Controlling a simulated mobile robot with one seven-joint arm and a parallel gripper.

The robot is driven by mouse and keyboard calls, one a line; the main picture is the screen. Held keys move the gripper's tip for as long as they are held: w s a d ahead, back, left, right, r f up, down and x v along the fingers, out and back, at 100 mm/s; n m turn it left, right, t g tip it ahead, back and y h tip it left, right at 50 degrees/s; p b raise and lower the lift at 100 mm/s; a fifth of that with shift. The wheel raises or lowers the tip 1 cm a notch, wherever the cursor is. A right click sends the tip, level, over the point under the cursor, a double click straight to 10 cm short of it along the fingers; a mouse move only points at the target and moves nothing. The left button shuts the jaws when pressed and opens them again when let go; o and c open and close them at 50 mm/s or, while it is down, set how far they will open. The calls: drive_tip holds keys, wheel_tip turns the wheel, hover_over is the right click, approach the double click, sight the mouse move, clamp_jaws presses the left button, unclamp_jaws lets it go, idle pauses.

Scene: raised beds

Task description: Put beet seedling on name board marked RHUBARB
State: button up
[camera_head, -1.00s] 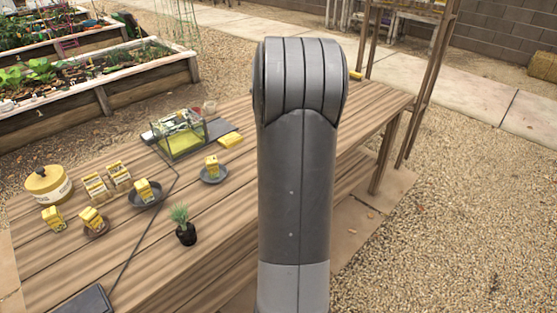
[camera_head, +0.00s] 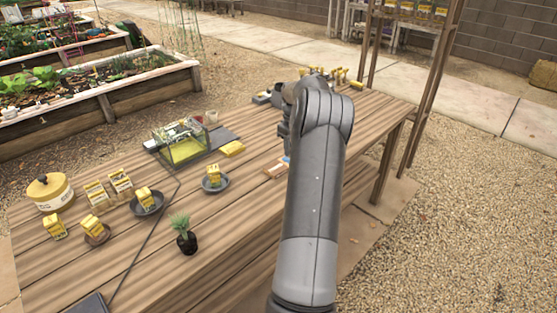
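A small seedling with a grassy green tuft and a dark root plug or pot (camera_head: 185,240) stands upright on the wooden table, front centre-left. It is the only loose seedling I see; I cannot tell whether it is beet. No lettering reading RHUBARB can be made out. A small wooden piece with a pale face (camera_head: 276,170) lies just left of my arm, partly hidden by it; I cannot tell whether it is a name board. My arm rises over the table right of the seedling, well apart from it. My gripper's fingers are hidden behind my arm.
A glass box with yellow inside (camera_head: 181,149), yellow block (camera_head: 232,149), saucer with a yellow packet (camera_head: 215,182), pale yellow lidded pot (camera_head: 50,193) and several packets stand on the table (camera_head: 235,225). A dark cable crosses it. Several small yellow-topped items (camera_head: 338,75) are at the back.

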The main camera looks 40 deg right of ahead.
drive_tip(key=w+f, duration=0.1)
drive_tip(key=w, duration=0.1)
drive_tip(key=w+a+f, duration=0.1)
drive_tip(key=w, duration=0.1)
drive_tip(key=w+a+f, duration=0.1)
drive_tip(key=w+f, duration=0.1)
drive_tip(key=shift+a, duration=0.1)
drive_tip(key=shift+f, duration=1.95)
drive_tip(key=shift+f, duration=0.1)
drive_tip(key=o, duration=1)
